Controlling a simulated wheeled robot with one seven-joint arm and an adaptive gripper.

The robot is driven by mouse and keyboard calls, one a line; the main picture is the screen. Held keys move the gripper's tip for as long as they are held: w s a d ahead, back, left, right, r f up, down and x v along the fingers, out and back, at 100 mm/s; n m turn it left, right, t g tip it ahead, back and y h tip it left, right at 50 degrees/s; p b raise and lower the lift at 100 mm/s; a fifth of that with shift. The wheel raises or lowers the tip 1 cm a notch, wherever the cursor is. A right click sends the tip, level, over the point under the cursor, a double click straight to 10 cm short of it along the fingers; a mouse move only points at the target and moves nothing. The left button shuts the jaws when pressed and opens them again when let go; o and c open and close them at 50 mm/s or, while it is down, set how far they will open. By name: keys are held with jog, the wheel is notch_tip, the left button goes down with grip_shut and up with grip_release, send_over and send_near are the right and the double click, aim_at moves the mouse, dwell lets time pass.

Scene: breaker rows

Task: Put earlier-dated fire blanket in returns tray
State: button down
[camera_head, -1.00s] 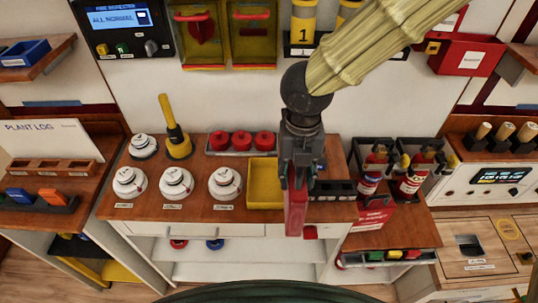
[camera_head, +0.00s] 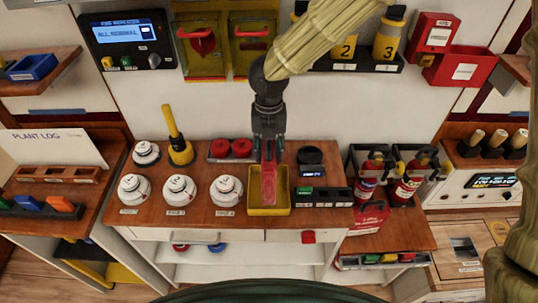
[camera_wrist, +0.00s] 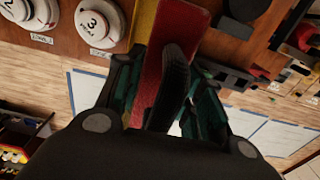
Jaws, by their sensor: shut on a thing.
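My gripper (camera_head: 268,138) is shut on a flat red piece (camera_head: 268,183), which looks like a fire blanket; no date on it is readable. The red piece hangs down over the yellow tray (camera_head: 268,211) on the wooden counter. I cannot tell whether it touches the tray's floor. In the wrist view the red piece (camera_wrist: 168,45) runs up from between my gripper's fingers (camera_wrist: 165,90), with a strip of the yellow tray (camera_wrist: 144,22) beside it. No label marks the tray as the returns tray in view.
White round detectors (camera_head: 226,190) stand left of the tray and red domes (camera_head: 242,148) behind it. A black round device (camera_head: 310,160) stands to the right. Fire extinguishers (camera_head: 368,178) and a red case (camera_head: 370,217) are further right. Yellow cases (camera_head: 203,40) hang on the wall.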

jog(key=shift+f+p, duration=0.65)
jog(key=shift+f, duration=1.05)
jog(key=shift+f, duration=0.15)
jog(key=c, duration=0.9)
grip_release()
notch_tip(320, 180, up, 12)
jog(key=b, duration=0.2)
jog(key=shift+b, duration=0.3)
